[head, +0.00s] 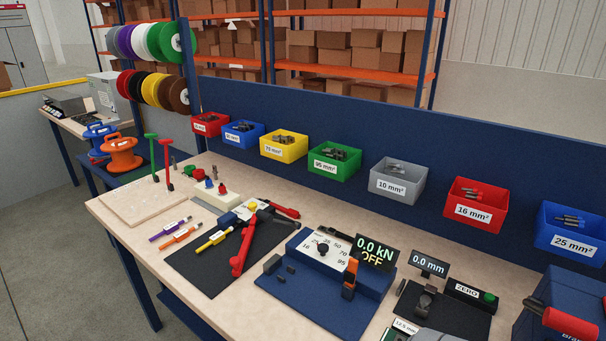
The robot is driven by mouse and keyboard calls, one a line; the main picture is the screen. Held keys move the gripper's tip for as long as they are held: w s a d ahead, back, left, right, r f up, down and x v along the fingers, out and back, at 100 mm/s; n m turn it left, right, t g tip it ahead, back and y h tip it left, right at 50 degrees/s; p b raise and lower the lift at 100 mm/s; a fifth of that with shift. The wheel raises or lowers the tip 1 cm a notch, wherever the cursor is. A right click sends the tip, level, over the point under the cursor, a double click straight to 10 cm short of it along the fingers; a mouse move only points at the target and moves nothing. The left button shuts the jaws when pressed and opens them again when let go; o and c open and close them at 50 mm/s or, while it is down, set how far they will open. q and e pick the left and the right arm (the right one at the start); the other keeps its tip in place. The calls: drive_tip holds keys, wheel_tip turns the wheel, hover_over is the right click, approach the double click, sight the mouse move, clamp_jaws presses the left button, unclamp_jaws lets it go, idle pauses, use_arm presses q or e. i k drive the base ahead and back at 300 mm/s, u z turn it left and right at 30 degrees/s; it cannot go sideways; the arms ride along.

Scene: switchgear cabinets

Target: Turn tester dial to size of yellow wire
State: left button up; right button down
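The tester (315,300) is a blue unit on the bench with a white dial plate and a black dial knob (322,249). Size numbers, including 10, 16, 50, 70 and 95, ring the knob; its pointing direction is too small to tell. The tester display (375,251) reads 0.0 kN OFF. A yellow wire piece (214,240) with a white label lies at the left edge of the black mat; its label is unreadable. A purple piece (170,229) and an orange piece (181,236) lie beside it.
Several labelled bins, such as the grey 10 mm² bin (398,182), hang on the blue back panel. A red-handled tool (243,250) lies on the black mat (205,272). A gauge display (429,264) reads 0.0 mm, right of the tester. Wire spools (160,90) hang back left.

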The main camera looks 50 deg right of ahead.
sight(323, 247)
drive_tip(key=z, duration=1.85)
